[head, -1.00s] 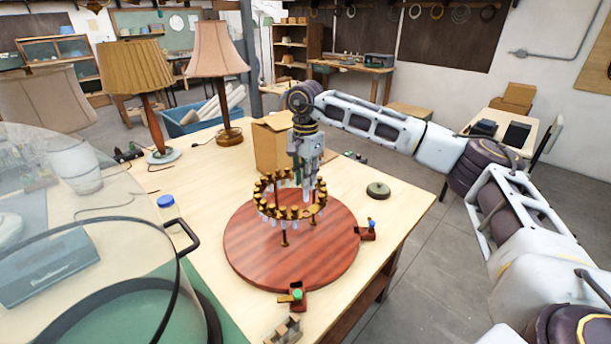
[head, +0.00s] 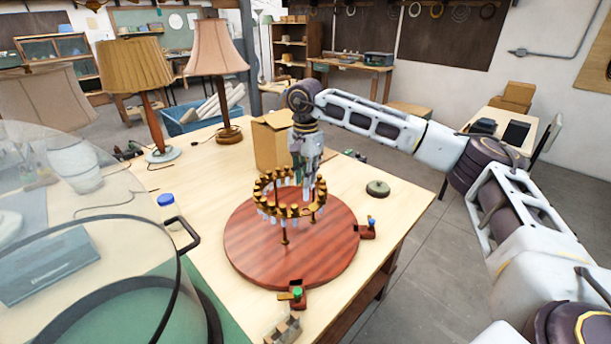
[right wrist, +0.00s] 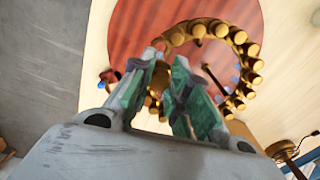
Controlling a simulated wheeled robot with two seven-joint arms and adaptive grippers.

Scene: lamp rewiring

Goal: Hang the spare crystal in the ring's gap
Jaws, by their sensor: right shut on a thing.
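My right gripper (head: 306,181) is at the ring's far right side, pointing down. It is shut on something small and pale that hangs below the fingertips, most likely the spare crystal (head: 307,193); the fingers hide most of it. In the right wrist view, the fingertips (right wrist: 168,62) are close together beside the ring (right wrist: 240,60), and the held thing is hard to make out. I cannot tell whether it touches the ring. My left gripper is not in view.
Two small red-brown holders, one with a green top (head: 297,293) and one with a blue top (head: 371,222), sit at the board's edge. A round green tin (head: 378,188) lies to the right. A glass dome fills the left.

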